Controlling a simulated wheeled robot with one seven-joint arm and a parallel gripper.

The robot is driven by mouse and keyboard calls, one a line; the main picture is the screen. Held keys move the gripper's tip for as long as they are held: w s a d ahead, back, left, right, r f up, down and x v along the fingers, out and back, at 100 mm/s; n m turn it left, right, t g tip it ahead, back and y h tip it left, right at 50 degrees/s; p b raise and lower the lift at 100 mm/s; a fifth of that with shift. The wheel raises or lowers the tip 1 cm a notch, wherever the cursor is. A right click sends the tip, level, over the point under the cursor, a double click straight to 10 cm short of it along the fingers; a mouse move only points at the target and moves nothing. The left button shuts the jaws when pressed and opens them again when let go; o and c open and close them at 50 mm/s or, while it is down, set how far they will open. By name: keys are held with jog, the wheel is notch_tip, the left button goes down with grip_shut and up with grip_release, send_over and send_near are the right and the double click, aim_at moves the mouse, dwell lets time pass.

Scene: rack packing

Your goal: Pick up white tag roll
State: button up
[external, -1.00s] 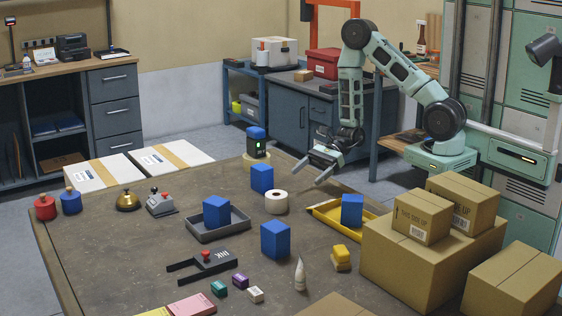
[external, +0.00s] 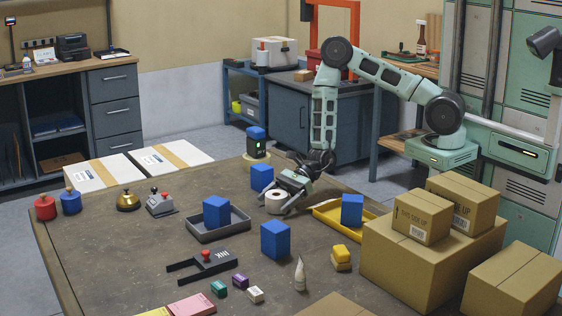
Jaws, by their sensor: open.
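The white tag roll (external: 274,203) lies on the brown table with its round face up and a dark hole in its middle. My gripper (external: 276,204) is low over the table at the roll, reaching in from the upper right. Its fingers are open and appear to lie around or beside the roll; I cannot tell whether they touch it. Part of the roll's right side is hidden by a finger.
A blue block (external: 262,177) stands close behind the roll. A grey tray (external: 213,235) with a blue block is to the left. A yellow tray (external: 330,214) with another blue block is to the right. One more blue block (external: 275,240) stands in front.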

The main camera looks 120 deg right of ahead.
jog(key=shift+w+f, duration=0.3)
jog(key=shift+w, duration=0.25)
jog(key=c, duration=1.1)
